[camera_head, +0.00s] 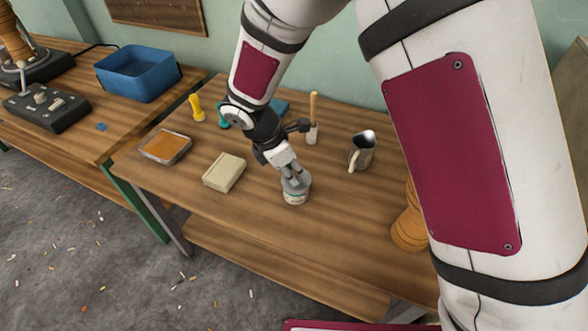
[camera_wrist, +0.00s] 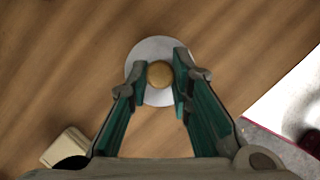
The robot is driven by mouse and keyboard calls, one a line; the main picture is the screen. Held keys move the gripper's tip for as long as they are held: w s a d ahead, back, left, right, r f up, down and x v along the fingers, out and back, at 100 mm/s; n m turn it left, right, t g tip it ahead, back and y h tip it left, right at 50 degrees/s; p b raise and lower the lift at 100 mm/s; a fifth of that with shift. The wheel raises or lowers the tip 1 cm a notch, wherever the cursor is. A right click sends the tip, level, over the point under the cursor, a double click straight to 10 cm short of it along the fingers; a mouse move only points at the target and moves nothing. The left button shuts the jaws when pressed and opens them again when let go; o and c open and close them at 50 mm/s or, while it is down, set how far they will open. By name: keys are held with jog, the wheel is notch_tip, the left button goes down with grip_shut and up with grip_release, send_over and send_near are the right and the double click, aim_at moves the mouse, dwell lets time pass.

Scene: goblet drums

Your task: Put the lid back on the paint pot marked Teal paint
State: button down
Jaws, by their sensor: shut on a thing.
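A small grey paint pot (camera_head: 297,198) with a pale label stands upright near the middle of the table; I cannot read the label. My gripper (camera_head: 294,180) points down right over its top. In the wrist view my gripper (camera_wrist: 161,68) is shut on the round tan knob (camera_wrist: 160,74) of a pale grey lid (camera_wrist: 152,47). The lid looks flat and hides what is under it. It is at the pot's mouth, but I cannot tell whether it rests on the rim or hangs just above.
A beige block (camera_head: 222,174) and an orange-filled tray (camera_head: 165,147) lie left of the pot. A metal mug (camera_head: 362,152) and an upright wooden-handled tool (camera_head: 313,120) stand behind. A wooden drum (camera_head: 409,225) stands at the right. The table in front of the pot is clear.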

dwell(0.3)
jog(key=c, duration=1.4)
grip_release()
jog(key=shift+o, duration=0.8)
jog(key=o, duration=0.4)
jog(key=shift+c, duration=0.2)
jog(key=shift+r, duration=0.15)
jog(key=shift+r+p, duration=1)
jog(key=shift+r, duration=0.1)
jog(key=shift+r+p, duration=1.6)
jog(key=shift+r, duration=0.7)
